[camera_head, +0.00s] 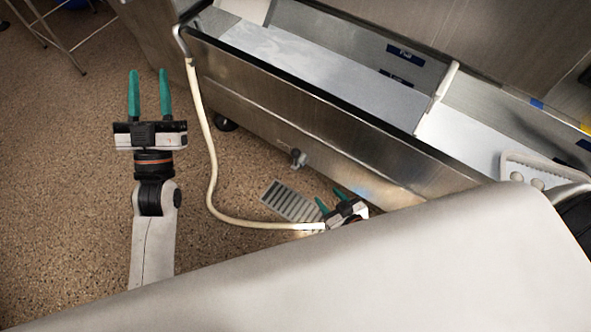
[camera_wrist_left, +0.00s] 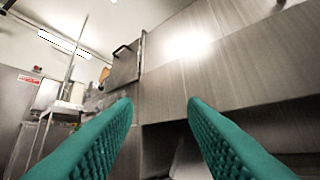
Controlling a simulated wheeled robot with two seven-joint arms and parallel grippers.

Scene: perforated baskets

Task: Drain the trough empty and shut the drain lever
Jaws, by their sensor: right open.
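The stainless steel trough (camera_head: 330,125) runs diagonally across the upper right in the head view. Its inside has a pale, smooth surface (camera_head: 320,68); I cannot tell whether this is water or bare metal. A small grey drain lever (camera_head: 297,158) sticks out low on the front wall; its setting is unclear. My left gripper (camera_head: 149,92) is open and empty over the floor, left of the trough. In the left wrist view its green fingers (camera_wrist_left: 160,120) are apart with nothing between them. My right gripper (camera_head: 331,199) is open near the floor grate, below and right of the lever, partly hidden by my body.
A cream hose (camera_head: 210,150) hangs from the trough's left end and curves over the floor towards my right gripper. A slatted floor grate (camera_head: 291,202) lies below the lever. A white divider (camera_head: 438,100) crosses the trough. A perforated white basket (camera_head: 535,172) is at right.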

